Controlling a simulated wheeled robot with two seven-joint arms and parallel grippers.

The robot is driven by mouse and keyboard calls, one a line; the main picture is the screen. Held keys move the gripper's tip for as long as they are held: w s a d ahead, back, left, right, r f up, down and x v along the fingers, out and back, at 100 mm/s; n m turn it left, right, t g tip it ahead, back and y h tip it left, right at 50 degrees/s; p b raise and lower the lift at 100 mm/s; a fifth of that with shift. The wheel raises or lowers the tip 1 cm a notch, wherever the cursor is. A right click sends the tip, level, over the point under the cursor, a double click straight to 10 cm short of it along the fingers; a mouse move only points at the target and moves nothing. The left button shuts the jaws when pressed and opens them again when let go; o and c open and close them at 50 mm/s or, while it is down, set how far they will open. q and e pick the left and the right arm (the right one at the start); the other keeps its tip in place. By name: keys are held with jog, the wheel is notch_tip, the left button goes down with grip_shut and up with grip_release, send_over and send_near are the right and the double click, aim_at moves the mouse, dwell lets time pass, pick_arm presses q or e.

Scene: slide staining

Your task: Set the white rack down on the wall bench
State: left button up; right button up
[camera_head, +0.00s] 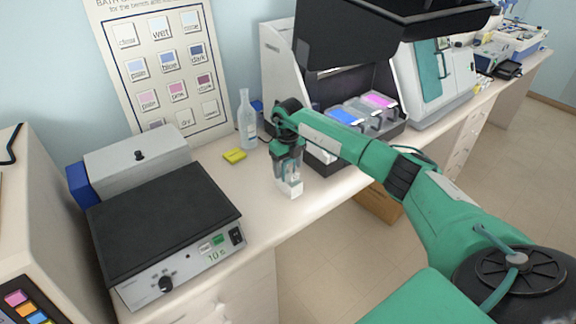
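The white rack (290,187) is small, pale and partly see-through. It is upright at the lower end of my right gripper (289,173), which points down and appears shut on its upper part. The rack is over the wall bench (331,187), close to its front edge. I cannot tell whether its base touches the bench top or is slightly above it. The fingers hide part of the rack. My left gripper is not in view.
A black-topped hotplate (165,222) stands to the left. A clear bottle (247,121) and a yellow block (234,156) are behind the rack. A stainer with coloured baths (342,118) stands to the right. Bench space is bare between hotplate and rack.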

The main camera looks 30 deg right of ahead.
jog(key=shift+r, duration=0.55)
notch_tip(320, 180, up, 10)
jog(key=b, duration=0.4)
jog(key=shift+r, duration=0.6)
